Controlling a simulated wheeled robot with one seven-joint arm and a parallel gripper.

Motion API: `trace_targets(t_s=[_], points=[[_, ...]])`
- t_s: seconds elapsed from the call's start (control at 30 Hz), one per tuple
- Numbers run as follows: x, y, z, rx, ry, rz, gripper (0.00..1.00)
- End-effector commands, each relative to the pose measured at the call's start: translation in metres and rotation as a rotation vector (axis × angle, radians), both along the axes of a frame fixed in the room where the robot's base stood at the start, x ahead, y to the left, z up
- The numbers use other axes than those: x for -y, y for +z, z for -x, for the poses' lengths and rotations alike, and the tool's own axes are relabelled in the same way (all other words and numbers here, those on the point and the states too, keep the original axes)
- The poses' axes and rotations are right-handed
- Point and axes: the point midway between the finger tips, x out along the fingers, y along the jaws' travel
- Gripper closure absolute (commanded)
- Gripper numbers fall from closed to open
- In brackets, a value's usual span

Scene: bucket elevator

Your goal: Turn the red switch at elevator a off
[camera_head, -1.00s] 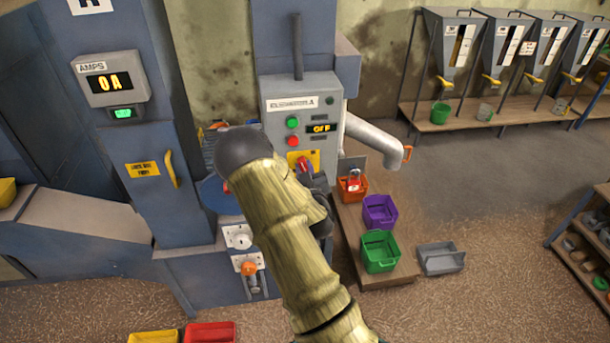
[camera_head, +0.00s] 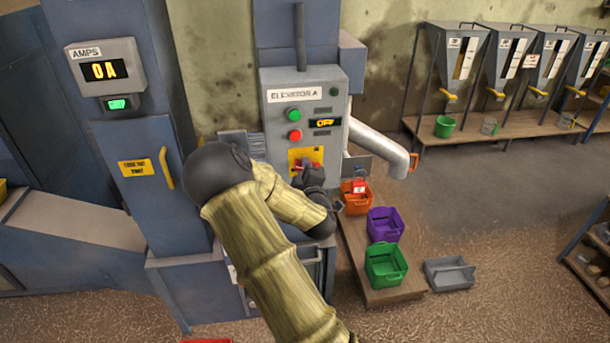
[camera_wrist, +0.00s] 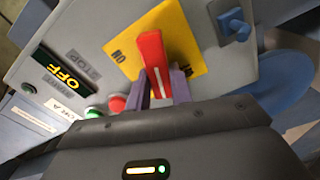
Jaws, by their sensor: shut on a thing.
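The red switch handle (camera_wrist: 152,58) with a white line sits on a yellow plate (camera_wrist: 188,45) in the wrist view. My gripper (camera_wrist: 160,88) is shut on it, with a finger on each side of the handle. One plate label beside the handle reads ON, upside down; the other label is too blurred to read. In the head view, my gripper (camera_head: 310,178) is at the yellow plate (camera_head: 298,157) low on the grey Elevator A panel (camera_head: 275,112), and largely hides the handle. The panel display (camera_head: 324,123) reads OFF.
Green (camera_head: 294,114) and red (camera_head: 295,135) buttons sit above the switch. A pipe (camera_head: 385,147) sticks out to the right. Orange (camera_head: 356,203), purple (camera_head: 384,225) and green (camera_head: 385,266) bins stand on a low wooden platform. The amps meter (camera_head: 105,71) reads 0 A.

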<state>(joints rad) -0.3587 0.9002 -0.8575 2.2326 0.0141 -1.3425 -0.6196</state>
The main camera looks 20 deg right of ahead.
Motion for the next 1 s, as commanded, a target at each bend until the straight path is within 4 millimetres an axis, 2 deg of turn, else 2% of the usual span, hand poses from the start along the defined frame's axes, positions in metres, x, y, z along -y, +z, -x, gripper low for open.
trace_targets(t_s=[0.4, 1.0], points=[[-0.002, -0.0054, -0.0005, -0.08, 0.003, 0.268, 1.0], [-0.0015, -0.0051, -0.0002, -0.097, 0.003, 0.324, 1.0]])
